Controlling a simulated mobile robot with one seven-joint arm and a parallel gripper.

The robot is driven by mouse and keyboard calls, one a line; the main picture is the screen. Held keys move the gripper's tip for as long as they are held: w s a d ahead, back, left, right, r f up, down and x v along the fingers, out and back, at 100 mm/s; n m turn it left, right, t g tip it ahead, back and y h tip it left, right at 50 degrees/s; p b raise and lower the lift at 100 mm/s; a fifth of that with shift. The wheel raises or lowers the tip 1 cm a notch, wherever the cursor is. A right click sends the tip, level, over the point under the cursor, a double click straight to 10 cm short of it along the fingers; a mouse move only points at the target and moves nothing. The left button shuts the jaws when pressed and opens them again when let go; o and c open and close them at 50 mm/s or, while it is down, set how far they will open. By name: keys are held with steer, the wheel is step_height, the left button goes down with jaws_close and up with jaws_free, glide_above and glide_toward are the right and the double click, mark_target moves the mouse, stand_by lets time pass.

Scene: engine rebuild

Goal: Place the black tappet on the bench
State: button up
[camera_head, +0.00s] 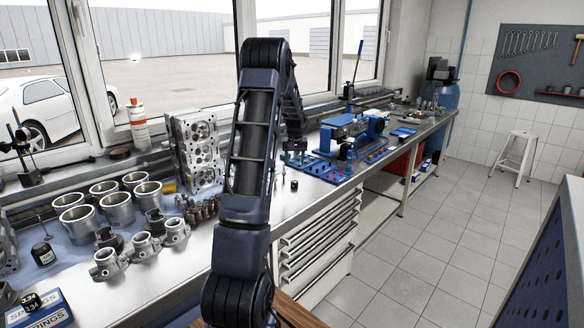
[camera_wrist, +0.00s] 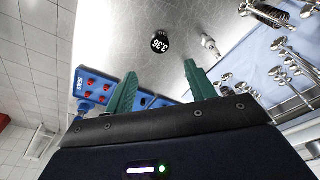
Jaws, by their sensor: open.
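A small black tappet (camera_wrist: 160,43) marked 3.36 rests on the steel bench (camera_wrist: 130,22) in the wrist view, beyond and roughly between the fingertips, not touching them. In the head view, a small black tappet (camera_head: 294,185) stands on the bench near its front edge, right of my arm. My gripper (camera_wrist: 160,69) is open, with its two green fingers apart and nothing between them. Another black tappet (camera_head: 42,253) sits at the far left of the bench, and one marked 3.34 (camera_head: 31,302) is on the springs box.
A blue tray (camera_wrist: 93,90) with red parts lies near the gripper in the wrist view. A small metal part (camera_wrist: 210,45) lies right of the tappet. Cylinder liners (camera_head: 117,207), pistons and a cylinder head (camera_head: 197,150) crowd the bench's left. Bare steel surrounds the nearby tappet.

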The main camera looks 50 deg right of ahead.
steer(key=w+a+r+n, duration=0.1)
steer(key=a+r, duration=0.5)
steer(key=a, duration=0.6)
steer(key=w+a+r+n+t, duration=0.15)
steer(key=a+r, duration=0.35)
steer(key=a, duration=0.6)
steer(key=w+a+r+n, duration=0.2)
steer(key=a+r, duration=0.4)
steer(key=a, duration=0.6)
steer(key=s+a+r+n, duration=0.1)
steer(key=s+a, duration=0.4)
steer(key=a, duration=0.4)
steer(key=s+a+r+n, duration=0.15)
steer(key=s+a, duration=0.25)
steer(key=a, duration=0.5)
steer(key=s+a+f+n+t+y, duration=0.1)
steer(key=s+a+f+n+t, duration=0.1)
steer(key=s+a, duration=0.8)
steer(key=s+f, duration=0.1)
steer(key=s, duration=0.1)
steer(key=shift+s, duration=0.35)
